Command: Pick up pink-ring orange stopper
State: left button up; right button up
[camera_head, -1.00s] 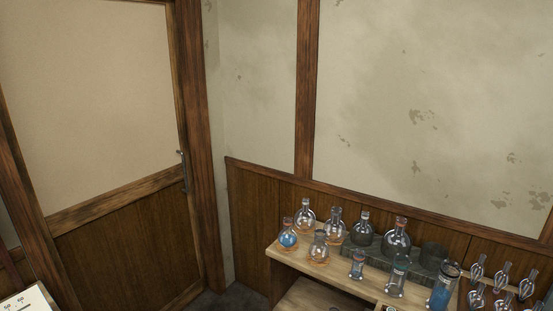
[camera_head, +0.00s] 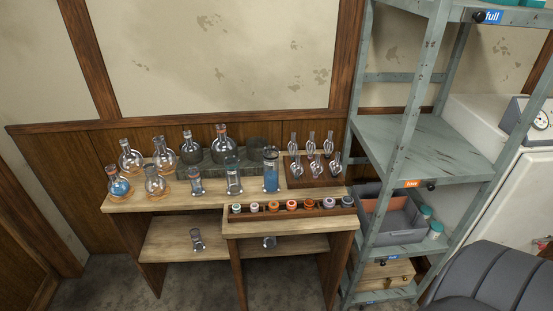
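A row of several small stoppers stands in a dark wooden rack (camera_head: 262,216) at the front of the wooden bench. Orange stoppers (camera_head: 291,205) sit in the middle of the row, with grey ones (camera_head: 237,208) towards the ends. The stoppers are too small to tell for certain which orange one has a pink ring. Neither of my grippers is in view.
Glass flasks (camera_head: 155,184) and jars stand on the bench (camera_head: 208,201) behind and left of the rack. Glass pieces stand on a brown board (camera_head: 296,179) behind it. A grey metal shelf (camera_head: 405,150) is to the right, with a dark chair (camera_head: 505,275) at lower right.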

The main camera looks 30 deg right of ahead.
aim_at(291, 207)
jog(key=z, duration=1.15)
jog(key=l+u, duration=0.1)
jog(key=l, duration=0.75)
